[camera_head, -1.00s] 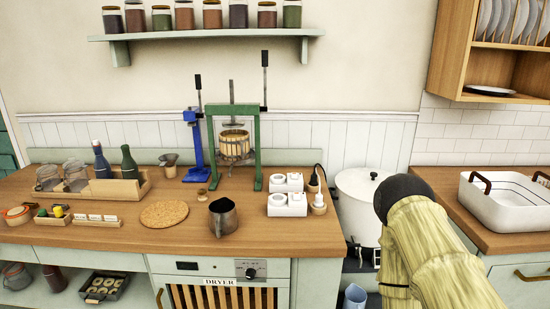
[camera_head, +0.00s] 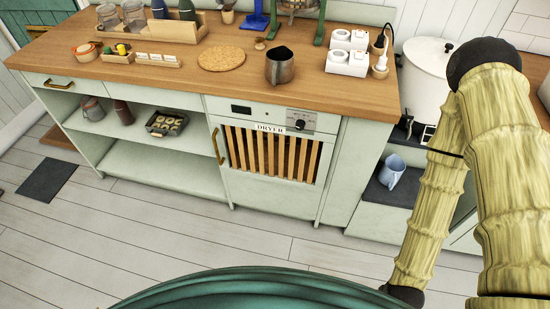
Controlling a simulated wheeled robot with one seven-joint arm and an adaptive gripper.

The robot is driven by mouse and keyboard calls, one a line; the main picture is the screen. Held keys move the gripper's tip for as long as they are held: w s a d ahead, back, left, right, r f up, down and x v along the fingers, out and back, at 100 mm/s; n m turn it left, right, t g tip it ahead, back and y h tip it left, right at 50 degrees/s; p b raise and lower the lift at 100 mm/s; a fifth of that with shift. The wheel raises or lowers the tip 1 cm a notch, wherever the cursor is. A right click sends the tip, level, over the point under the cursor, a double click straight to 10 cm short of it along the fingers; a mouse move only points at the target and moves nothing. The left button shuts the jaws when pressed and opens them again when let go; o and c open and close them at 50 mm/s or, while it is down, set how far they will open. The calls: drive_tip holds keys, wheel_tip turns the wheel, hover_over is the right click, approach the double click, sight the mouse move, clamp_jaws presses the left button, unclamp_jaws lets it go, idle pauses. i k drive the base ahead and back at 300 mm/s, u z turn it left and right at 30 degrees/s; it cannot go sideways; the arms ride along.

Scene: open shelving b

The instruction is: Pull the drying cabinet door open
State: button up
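The drying cabinet (camera_head: 280,195) is built into the counter unit, with a "DRYER" label and a control panel at its top. Its door (camera_head: 270,157) has vertical wooden slats in a pale green frame and looks shut. A brass vertical handle (camera_head: 216,146) sits on the door's left edge. My arm is at the right side of the picture, well away from the door. My gripper is outside the picture, so its state is hidden.
Open shelves (camera_head: 150,165) lie left of the cabinet, holding a tray of rings (camera_head: 166,124). A metal jug (camera_head: 280,67) stands on the wooden counter (camera_head: 190,72) above. A blue mug (camera_head: 391,173) sits low at right. The floor (camera_head: 170,220) before the cabinet is clear.

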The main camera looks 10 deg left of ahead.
sight(217, 121)
drive_tip(key=z, duration=0.05)
drive_tip(key=k, duration=0.5)
drive_tip(key=u, duration=1.8)
drive_tip(key=i, duration=0.6)
drive_tip(key=z, duration=1.15)
